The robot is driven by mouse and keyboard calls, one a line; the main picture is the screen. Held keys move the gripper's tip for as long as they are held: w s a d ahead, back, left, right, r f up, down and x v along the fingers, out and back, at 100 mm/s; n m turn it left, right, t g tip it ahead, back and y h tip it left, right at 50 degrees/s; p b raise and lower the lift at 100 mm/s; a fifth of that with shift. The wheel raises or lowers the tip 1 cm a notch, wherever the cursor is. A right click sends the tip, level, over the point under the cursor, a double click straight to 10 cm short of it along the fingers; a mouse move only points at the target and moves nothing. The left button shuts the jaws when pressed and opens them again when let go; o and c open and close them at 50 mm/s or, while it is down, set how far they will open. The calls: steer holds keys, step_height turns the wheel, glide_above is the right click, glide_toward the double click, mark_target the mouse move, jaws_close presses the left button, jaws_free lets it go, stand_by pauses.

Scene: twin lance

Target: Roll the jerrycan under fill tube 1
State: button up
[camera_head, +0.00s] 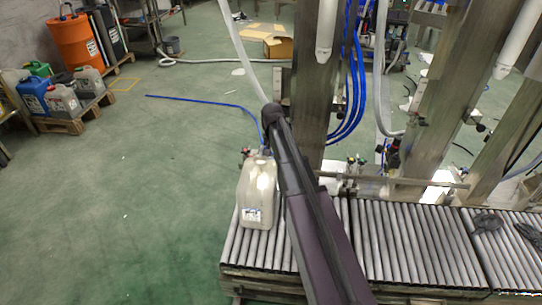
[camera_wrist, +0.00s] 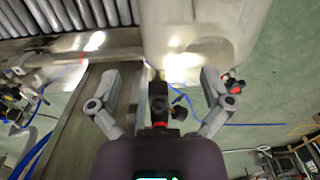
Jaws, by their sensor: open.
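The jerrycan (camera_head: 257,193) is whitish and translucent, with a label low on its front. It stands upright at the left end of the roller conveyor (camera_head: 395,240). In the wrist view its pale body (camera_wrist: 195,30) fills the upper middle, cut off by the frame. My gripper (camera_wrist: 160,76) is open, its fingers spread, with the can just beyond the fingertips; I cannot tell whether they touch. Two white fill tubes (camera_head: 327,30) (camera_head: 515,40) hang above the conveyor; no number is readable.
Steel posts (camera_head: 318,110) and blue hoses (camera_head: 350,90) stand behind the conveyor. A dark tool-like object (camera_head: 488,222) lies on the rollers at right. The rollers between it and my arm are bare. Canisters on a pallet (camera_head: 75,122) stand far left; green floor is open between.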

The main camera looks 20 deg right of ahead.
mark_target(272, 165)
steer(key=shift+f+b, duration=3.4)
steer(key=shift+f, duration=0.15)
steer(key=shift+c, duration=0.2)
